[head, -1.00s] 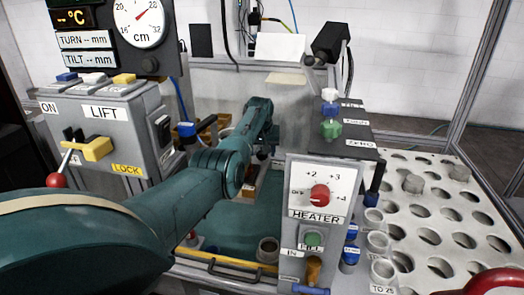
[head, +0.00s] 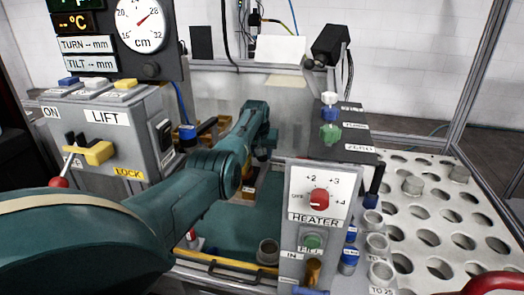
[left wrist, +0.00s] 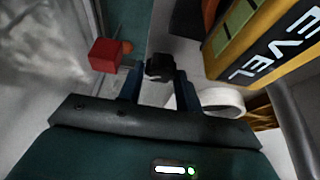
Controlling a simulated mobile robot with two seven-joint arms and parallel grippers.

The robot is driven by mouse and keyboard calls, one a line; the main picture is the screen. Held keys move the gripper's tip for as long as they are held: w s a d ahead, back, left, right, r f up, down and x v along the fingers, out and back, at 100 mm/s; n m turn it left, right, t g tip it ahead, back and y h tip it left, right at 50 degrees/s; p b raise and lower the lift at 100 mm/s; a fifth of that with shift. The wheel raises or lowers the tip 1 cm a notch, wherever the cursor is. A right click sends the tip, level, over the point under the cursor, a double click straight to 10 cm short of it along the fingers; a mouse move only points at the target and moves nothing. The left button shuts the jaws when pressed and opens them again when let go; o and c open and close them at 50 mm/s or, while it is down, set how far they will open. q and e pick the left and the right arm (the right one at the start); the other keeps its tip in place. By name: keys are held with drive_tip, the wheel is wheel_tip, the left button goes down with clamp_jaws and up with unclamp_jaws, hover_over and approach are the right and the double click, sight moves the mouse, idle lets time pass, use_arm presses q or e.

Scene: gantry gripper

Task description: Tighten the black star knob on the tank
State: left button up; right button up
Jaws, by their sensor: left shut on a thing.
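In the left wrist view the black star knob (left wrist: 160,67) sits between the tips of my left gripper (left wrist: 158,78), whose blue fingers are shut on it. Its lobes are small and dark, so its exact turn is hard to read. In the head view my left arm reaches over the tank, and its wrist and forearm hide the fingers and the knob. The tank's teal inside (head: 222,226) shows below the arm. My right gripper is not in view.
The heater panel (head: 300,213) with its red dial stands close to the right of my forearm. The lift box (head: 108,125) is at the left. A holed rack (head: 440,230) is at the right. In the left wrist view a red block (left wrist: 105,54) and a yellow level (left wrist: 250,38) flank the fingers.

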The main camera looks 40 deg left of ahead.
use_arm(q)
drive_tip(key=shift+m+h, duration=0.3)
drive_tip(key=shift+m, duration=0.9)
drive_tip(key=shift+a+f+m+t+h+b, duration=0.15)
drive_tip(key=shift+m+t+h+b, duration=0.35)
drive_tip(key=shift+m+b, duration=1)
drive_tip(key=shift+b, duration=0.3)
drive_tip(key=shift+m+h+b, duration=0.3)
drive_tip(key=shift+b, duration=0.1)
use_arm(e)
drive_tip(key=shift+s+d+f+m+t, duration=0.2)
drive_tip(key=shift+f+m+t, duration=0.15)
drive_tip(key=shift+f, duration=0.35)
use_arm(q)
drive_tip(key=o, duration=1)
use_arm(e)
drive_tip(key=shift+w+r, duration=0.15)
